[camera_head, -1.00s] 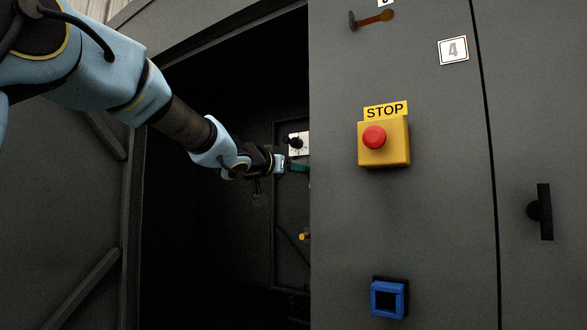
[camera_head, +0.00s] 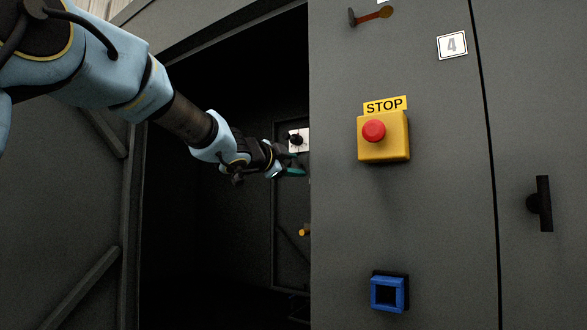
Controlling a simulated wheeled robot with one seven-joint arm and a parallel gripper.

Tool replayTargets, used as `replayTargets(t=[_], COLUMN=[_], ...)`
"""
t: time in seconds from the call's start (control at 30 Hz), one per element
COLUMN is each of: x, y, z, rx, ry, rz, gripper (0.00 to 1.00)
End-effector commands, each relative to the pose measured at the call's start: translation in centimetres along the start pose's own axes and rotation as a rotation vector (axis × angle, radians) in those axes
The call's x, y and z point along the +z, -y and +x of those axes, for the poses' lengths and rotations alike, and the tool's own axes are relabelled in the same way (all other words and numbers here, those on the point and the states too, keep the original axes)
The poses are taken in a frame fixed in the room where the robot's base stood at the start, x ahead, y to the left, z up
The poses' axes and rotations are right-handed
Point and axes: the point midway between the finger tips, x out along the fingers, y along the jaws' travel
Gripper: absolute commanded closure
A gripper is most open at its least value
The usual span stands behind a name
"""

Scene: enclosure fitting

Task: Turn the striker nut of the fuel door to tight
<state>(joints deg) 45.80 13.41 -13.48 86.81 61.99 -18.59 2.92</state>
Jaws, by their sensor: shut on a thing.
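My gripper (camera_head: 289,172) is inside the dark enclosure, at the end of my arm reaching in from the upper left. Its green fingertips are close to the inner edge of the front panel, which hides what lies to the right of them. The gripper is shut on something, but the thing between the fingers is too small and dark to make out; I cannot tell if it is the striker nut. A white plate (camera_head: 304,137) with a black knob-like part is just above the fingertips. The fuel door cannot be told for certain.
A small yellow part (camera_head: 304,232) shows inside, below my gripper. A ribbed grey door (camera_head: 60,220) is at left.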

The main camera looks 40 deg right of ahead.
Motion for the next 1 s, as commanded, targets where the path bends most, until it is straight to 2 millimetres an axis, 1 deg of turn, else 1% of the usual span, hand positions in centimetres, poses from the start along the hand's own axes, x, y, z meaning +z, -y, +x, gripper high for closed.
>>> replayTargets(t=[0.2,0.5,0.73,1.0], x=[0.08,0.07,0.1,0.08], y=[-0.21,-0.16,-0.14,-0.13], z=[0.01,0.01,0.01,0.02], rx=[0.001,0.001,0.002,0.002], ry=[0.0,0.0,0.001,0.001], rz=[0.197,0.407,0.497,0.533], gripper=[1.0,1.0,1.0,1.0])
